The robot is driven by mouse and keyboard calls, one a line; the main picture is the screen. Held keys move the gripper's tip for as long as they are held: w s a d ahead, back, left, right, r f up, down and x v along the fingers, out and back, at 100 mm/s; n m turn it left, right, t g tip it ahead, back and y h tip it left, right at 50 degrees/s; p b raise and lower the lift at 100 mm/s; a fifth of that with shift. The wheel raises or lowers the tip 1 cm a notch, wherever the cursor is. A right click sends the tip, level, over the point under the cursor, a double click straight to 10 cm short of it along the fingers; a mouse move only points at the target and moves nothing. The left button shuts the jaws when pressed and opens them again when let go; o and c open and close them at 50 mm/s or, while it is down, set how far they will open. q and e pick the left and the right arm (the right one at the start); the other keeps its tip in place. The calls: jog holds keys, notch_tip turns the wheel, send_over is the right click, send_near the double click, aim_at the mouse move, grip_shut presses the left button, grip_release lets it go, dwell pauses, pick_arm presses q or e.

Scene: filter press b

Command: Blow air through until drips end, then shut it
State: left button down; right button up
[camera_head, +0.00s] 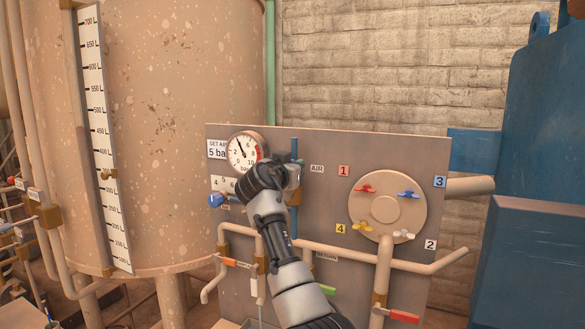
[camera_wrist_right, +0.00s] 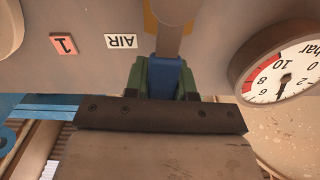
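The air valve's blue handle (camera_wrist_right: 168,78) is below the AIR label (camera_wrist_right: 122,41) in the right wrist view, which looks upside down. My right gripper (camera_wrist_right: 166,82) has its green fingers on both sides of this handle, apparently touching it. In the head view my right gripper (camera_head: 292,180) is at the panel (camera_head: 320,225), just left of the AIR label (camera_head: 317,168), and hides the handle. The pressure gauge (camera_head: 244,150) has its needle pointing to the upper left. A thin pale-blue line shows below a pipe outlet (camera_head: 261,290); drips cannot be made out. My left gripper is not in view.
A round plate (camera_head: 372,190) right of my arm carries red, blue, yellow and white handles. Orange (camera_head: 236,263), green (camera_head: 327,290) and red (camera_head: 404,315) handles sit on lower pipes. A blue knob (camera_head: 215,200) is left of my gripper. A large tank (camera_head: 185,130) stands left.

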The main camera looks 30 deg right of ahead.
jog(key=o, duration=0.4)
jog(key=shift+d, duration=0.1)
jog(key=b+v, duration=0.5)
jog(key=v, duration=0.5)
jog(key=shift+s+a, duration=0.25)
jog(key=shift+a, duration=0.05)
